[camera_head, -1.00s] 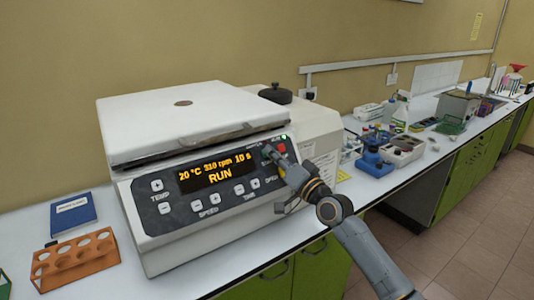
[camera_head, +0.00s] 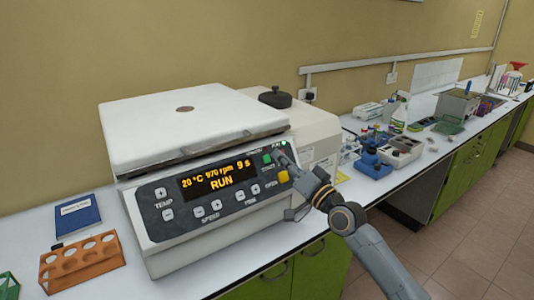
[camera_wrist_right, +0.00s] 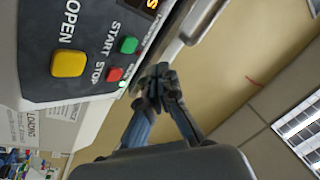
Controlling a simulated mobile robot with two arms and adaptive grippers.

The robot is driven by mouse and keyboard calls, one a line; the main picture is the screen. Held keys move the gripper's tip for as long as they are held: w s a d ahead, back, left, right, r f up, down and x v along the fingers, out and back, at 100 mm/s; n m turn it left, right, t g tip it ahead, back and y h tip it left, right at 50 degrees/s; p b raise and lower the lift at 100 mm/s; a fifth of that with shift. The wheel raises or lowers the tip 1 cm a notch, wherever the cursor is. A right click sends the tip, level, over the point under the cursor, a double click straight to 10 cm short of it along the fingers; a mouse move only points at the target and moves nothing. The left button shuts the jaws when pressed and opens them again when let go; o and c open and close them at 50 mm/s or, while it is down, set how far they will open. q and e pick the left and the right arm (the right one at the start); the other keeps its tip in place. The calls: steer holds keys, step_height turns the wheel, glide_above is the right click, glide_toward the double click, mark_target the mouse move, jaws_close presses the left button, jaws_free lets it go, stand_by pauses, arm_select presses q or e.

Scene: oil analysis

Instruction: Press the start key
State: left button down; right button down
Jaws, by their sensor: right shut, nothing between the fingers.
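The white centrifuge (camera_head: 160,128) stands on the bench with its lid down. Its display (camera_head: 219,181) reads 20 °C, 970 rpm, 9 s, RUN. The green start key (camera_head: 267,158) is uncovered on the panel's right side and shows in the wrist view (camera_wrist_right: 129,45). The red stop key (camera_wrist_right: 115,74) is beside it, hidden behind my gripper in the head view. The yellow open key (camera_wrist_right: 68,64) is also clear. My right gripper (camera_head: 279,153) is shut and empty, its tips just right of the start key; in the wrist view the fingers (camera_wrist_right: 160,75) are apart from the keys.
An orange tube rack (camera_head: 80,262) and blue book (camera_head: 77,214) lie left of the centrifuge. Blue and white lab items (camera_head: 372,163) stand farther right on the bench. Open floor lies at right.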

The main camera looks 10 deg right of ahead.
steer(key=shift+s+d+r+p, duration=0.3)
steer(key=shift+s+r+p, duration=0.25)
steer(key=shift+s, duration=0.25)
